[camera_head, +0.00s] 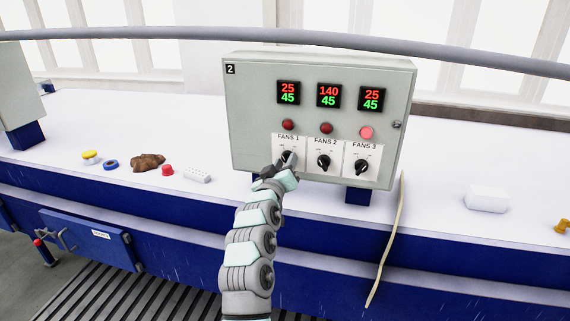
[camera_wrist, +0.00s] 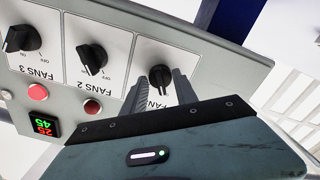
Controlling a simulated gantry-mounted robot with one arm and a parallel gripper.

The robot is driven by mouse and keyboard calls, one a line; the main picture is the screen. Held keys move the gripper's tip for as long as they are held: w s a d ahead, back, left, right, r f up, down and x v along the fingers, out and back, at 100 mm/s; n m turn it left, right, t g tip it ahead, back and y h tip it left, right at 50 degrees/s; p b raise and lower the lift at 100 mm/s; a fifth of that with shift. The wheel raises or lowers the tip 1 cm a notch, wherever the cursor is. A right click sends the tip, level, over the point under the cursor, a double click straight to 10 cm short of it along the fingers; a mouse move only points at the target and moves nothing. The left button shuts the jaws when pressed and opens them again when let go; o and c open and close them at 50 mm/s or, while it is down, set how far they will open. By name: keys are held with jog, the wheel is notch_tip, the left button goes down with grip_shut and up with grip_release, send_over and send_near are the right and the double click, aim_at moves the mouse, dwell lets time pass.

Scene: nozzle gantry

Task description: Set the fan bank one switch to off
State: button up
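The FANS 1 switch, a black rotary knob (camera_wrist: 160,75) on a white plate, is the left one of three on the grey control box (camera_head: 240,150). In the head view my gripper (camera_head: 287,168) is in front of this knob and covers part of it. In the wrist view the two grey fingers of my gripper (camera_wrist: 164,88) are apart, one on each side of the knob. I cannot tell whether either finger touches it. The OFF and ON marks of FANS 1 are mostly hidden, so its setting is unclear.
The FANS 2 knob (camera_head: 324,162) and FANS 3 knob (camera_head: 362,167) sit close to the right. Red lamps (camera_head: 288,124) and number displays (camera_head: 328,95) are above. A pale cord (camera_head: 388,240) hangs over the bench edge. Small items, including a white block (camera_head: 487,198), lie on the bench.

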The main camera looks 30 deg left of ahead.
jog(key=o, duration=0.3)
jog(key=shift+o, duration=0.2)
jog(key=b+v, duration=0.2)
jog(key=v, duration=0.9)
jog(key=shift+b, duration=0.4)
jog(key=shift+w, duration=0.1)
